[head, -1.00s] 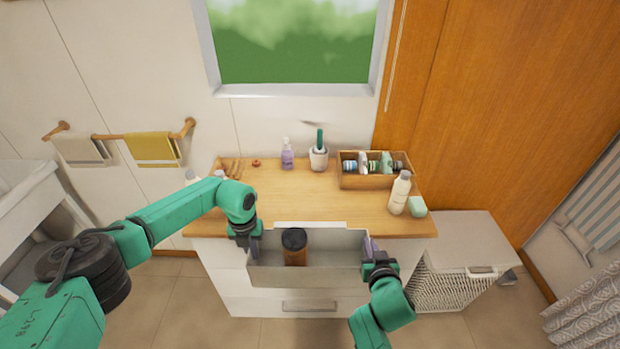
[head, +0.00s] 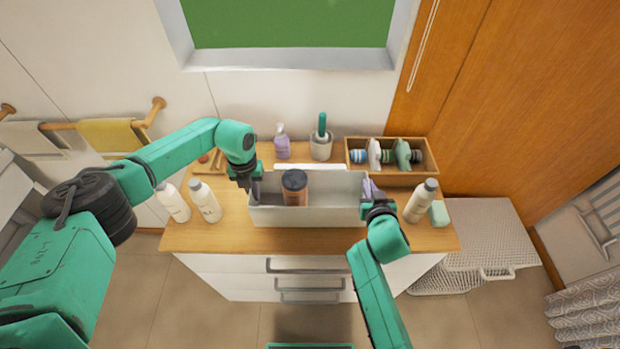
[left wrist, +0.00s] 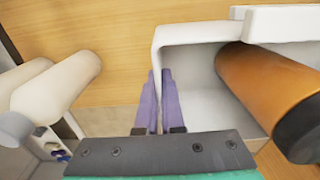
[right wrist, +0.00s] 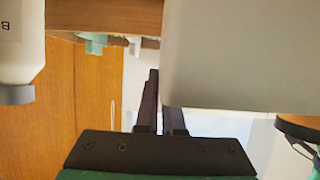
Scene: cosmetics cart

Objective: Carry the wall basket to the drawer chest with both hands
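The wall basket (head: 325,216) is a light grey open box with a brown, dark-capped bottle (head: 295,190) inside. In the head view it is level over the wooden top of the drawer chest (head: 210,238); I cannot tell whether it touches the top. My left gripper (head: 254,192) is at its left end, with its purple fingers (left wrist: 160,100) closed on the end wall. My right gripper (head: 370,190) is at its right end, its fingers (right wrist: 152,105) closed at the wall. The bottle also shows in the left wrist view (left wrist: 265,85).
Two white bottles (head: 205,202) stand left of the basket. Another white bottle (head: 421,201) and a green block (head: 439,214) stand right. Behind are a purple pump bottle (head: 282,145), a cup (head: 321,146) and a wooden box (head: 424,172). A white hamper (head: 490,235) is right of the chest.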

